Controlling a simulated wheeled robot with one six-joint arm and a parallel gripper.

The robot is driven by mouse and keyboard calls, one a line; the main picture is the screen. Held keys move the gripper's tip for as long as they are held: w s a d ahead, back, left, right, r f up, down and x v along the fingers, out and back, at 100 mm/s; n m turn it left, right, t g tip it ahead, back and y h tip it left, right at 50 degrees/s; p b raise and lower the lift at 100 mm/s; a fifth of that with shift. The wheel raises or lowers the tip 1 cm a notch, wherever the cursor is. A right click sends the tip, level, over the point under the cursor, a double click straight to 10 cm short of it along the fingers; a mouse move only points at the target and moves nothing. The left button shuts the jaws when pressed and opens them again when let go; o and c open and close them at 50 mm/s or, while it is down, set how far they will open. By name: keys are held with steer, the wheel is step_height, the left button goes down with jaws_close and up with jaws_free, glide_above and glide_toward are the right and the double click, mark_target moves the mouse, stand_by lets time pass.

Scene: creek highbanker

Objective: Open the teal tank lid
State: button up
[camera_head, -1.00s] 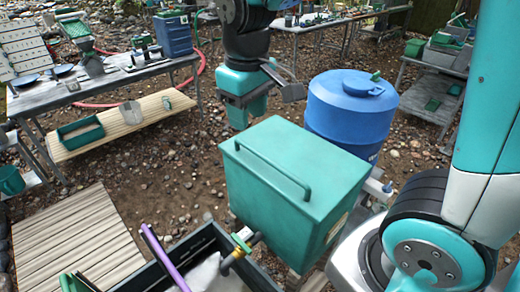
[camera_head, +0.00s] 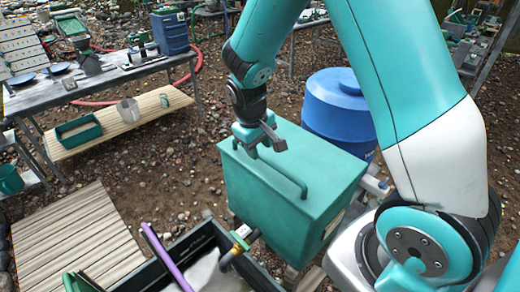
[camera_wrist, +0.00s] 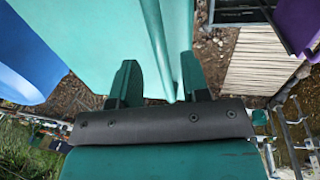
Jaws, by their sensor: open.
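The teal tank (camera_head: 265,205) is a box with a flat teal lid (camera_head: 320,160), which lies shut on top. A teal bar handle (camera_head: 292,178) runs along the lid near its left side; it also shows in the wrist view (camera_wrist: 156,40). My gripper (camera_head: 266,150) is open over the far left end of the lid, at the handle's far end. In the wrist view, my gripper's two fingers (camera_wrist: 160,85) stand apart with the handle between them, nearer the right finger. Whether either finger touches the handle cannot be told. The handle's far end is hidden by my gripper.
A blue barrel (camera_head: 340,110) stands close behind the tank. A dark green bin (camera_head: 205,250) with a purple-handled tool is in front. A wooden slat platform (camera_head: 75,240) lies at left, and a grey table (camera_head: 110,75) stands farther back. Pebbly ground between is clear.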

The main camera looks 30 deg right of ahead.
steer(key=shift+d+f, duration=0.25)
steer(key=shift+f, duration=1.05)
